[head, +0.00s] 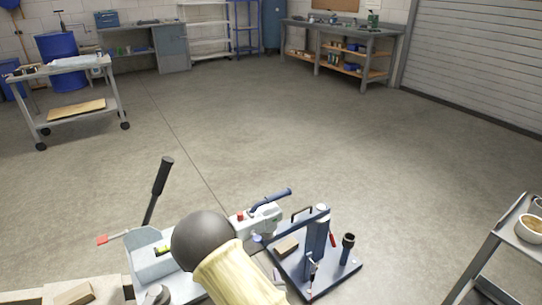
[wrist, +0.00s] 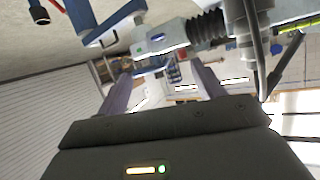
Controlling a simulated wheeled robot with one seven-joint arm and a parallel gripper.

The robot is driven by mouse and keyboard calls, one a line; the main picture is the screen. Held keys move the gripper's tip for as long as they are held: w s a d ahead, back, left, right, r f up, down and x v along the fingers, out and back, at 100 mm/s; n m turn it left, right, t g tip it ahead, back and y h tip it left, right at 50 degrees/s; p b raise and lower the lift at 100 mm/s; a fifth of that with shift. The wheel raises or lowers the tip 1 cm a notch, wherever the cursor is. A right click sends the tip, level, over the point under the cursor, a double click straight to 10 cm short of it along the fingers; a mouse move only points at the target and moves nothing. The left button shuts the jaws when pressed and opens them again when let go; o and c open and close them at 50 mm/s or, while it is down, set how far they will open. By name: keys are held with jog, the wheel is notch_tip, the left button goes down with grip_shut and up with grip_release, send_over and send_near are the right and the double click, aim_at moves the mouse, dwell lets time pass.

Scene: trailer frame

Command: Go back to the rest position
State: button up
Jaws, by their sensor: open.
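My gripper (wrist: 162,78) shows in the wrist view as two grey-purple fingers standing apart with a dark palm below. It is open and I see nothing held between the fingers. In the head view my arm reaches up from the bottom edge, with a dark round joint and a cream link. I cannot clearly make out the gripper there.
A dark blue bench fixture (head: 318,238) stands just right of my arm, near a white device with a blue handle (head: 262,222). A pale grey tray (head: 140,258) is at left. A trolley (head: 80,95), workbench (head: 340,45) and right-hand cart (head: 490,255) surround open floor.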

jog(key=s+d+r+g+h, duration=0.1)
jog(key=s+d+r+g, duration=0.4)
jog(key=s+d+r, duration=0.3)
jog(key=s+d+r+g+h, duration=0.1)
jog(key=s+d+r+g, duration=0.5)
jog(key=d+r, duration=0.3)
jog(key=w+p+v, duration=0.3)
jog(key=p+v, duration=1.2)
jog(key=p, duration=0.1)
jog(key=w+r+p+v, duration=0.1)
jog(key=w+p+v, duration=0.2)
jog(key=p+v, duration=1.2)
jog(key=shift+w+d+r+m+p, duration=0.3)
jog(key=shift+w+r+p, duration=0.25)
jog(key=shift+p, duration=0.15)
jog(key=shift+f, duration=0.1)
